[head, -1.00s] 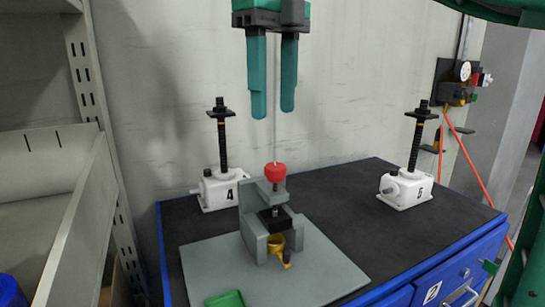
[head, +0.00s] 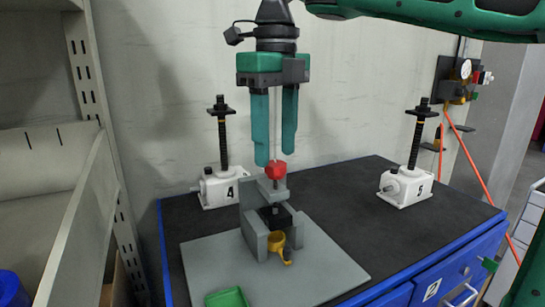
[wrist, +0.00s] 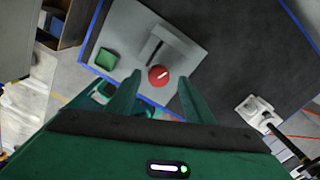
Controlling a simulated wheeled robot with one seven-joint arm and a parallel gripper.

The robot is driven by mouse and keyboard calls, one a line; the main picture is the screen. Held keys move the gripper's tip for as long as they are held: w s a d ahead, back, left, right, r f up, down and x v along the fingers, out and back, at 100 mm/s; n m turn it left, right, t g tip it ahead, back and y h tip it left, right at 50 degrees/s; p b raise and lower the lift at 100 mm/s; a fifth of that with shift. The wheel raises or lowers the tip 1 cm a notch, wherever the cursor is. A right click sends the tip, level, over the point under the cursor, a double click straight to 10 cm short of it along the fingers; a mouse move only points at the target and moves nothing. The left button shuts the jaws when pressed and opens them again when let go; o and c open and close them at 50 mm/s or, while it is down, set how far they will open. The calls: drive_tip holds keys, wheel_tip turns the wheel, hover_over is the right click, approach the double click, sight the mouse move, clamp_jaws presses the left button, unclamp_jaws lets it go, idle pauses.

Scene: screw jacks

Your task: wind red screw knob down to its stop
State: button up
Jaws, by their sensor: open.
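The red screw knob (head: 276,171) sits on top of a threaded screw in a grey frame (head: 252,224) on a grey base plate (head: 330,262). A black block (head: 276,215) is on the screw inside the frame, with a yellow cup-like piece (head: 279,246) below it. My gripper (head: 275,160) points down with its two teal fingers apart, the tips close to the knob's height. In the wrist view the knob (wrist: 158,75) shows between the open fingertips, slightly beyond them. I cannot tell whether the fingers touch it.
White screw jacks labelled 4 (head: 221,187) and 5 (head: 407,186) stand at the back of the dark bench top. A green tray (head: 228,298) is at the front of the plate. A grey shelf (head: 70,200) stands left.

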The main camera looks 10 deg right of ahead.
sight(276, 186)
drive_tip(key=shift+f, duration=1.15)
drive_tip(key=c, duration=1)
